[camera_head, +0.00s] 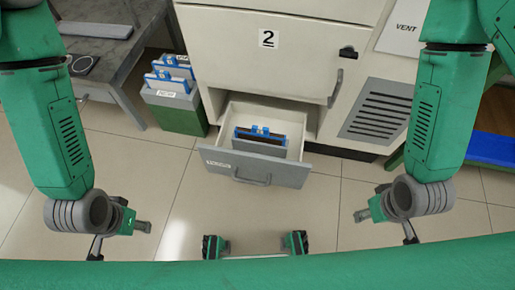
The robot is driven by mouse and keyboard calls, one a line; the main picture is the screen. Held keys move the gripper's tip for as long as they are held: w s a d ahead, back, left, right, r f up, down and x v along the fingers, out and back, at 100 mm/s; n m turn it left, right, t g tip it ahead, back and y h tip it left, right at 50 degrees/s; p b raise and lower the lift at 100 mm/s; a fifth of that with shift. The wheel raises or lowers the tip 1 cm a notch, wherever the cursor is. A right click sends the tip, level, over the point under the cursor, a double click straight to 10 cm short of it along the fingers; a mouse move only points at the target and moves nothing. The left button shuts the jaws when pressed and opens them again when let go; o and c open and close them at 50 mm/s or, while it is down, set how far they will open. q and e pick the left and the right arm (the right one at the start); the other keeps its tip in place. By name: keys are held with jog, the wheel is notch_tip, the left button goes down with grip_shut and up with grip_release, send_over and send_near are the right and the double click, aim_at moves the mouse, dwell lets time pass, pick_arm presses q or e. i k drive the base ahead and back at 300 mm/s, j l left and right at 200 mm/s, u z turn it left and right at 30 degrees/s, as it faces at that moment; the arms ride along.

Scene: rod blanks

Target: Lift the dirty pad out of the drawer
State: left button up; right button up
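The drawer (225,170) at the bottom of the cabinet is pulled open, with a grey front and a handle. A pad with a blue frame (262,134) stands in it; its upper edge and a small blue grip show. Its lower part is hidden in the drawer, and I cannot see how dirty it is. My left gripper (118,238) is low at the left, apart from the drawer, with fingers spread and empty. My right gripper (386,225) is low at the right, also spread and empty, apart from the drawer.
The cabinet (225,45) marked 2 rises behind the drawer. A green and grey bin (178,115) with blue-framed pads stands to its left, by a grey table (118,50). A blue item (490,148) lies at the right. The tiled floor before the drawer is clear.

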aim_at(260, 134)
jog(key=i+j+z, duration=0.15)
jog(key=z, duration=0.2)
jog(key=i+j+z, duration=0.15)
jog(key=z, duration=0.15)
jog(key=i+j+z, duration=0.15)
jog(key=z, duration=0.2)
jog(key=j, duration=0.1)
